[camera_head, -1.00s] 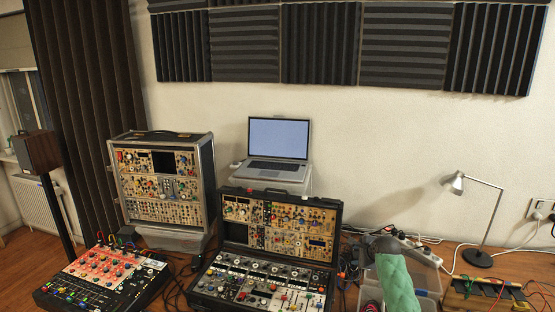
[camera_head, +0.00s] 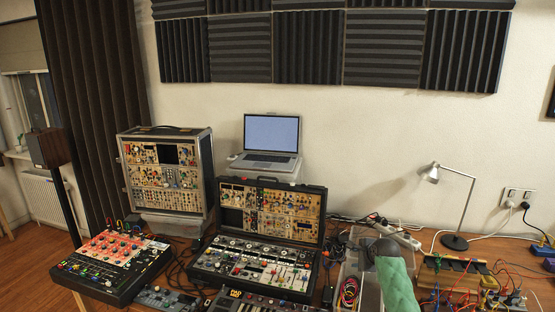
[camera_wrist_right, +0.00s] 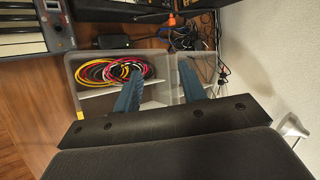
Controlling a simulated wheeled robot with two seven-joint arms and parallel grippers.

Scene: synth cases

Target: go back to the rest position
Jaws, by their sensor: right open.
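My right arm comes in at the bottom right of the head view in a green sleeve. Its gripper (camera_head: 386,250) shows only as a dark shape at the sleeve's far end, over the clear plastic bin (camera_head: 345,262). In the right wrist view the two blue-grey fingers of the right gripper (camera_wrist_right: 160,80) stand wide apart with nothing between them. The bin (camera_wrist_right: 72,68) lies beyond them, with coiled coloured cables (camera_wrist_right: 105,70) in it. My left gripper is in neither view.
A synth case (camera_head: 262,240), a red-topped mixer (camera_head: 110,260) and a laptop (camera_head: 271,135) stand left of the arm. A desk lamp (camera_head: 455,242) and a wired board (camera_head: 450,275) are to the right. A small keyboard (camera_head: 255,302) lies in front.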

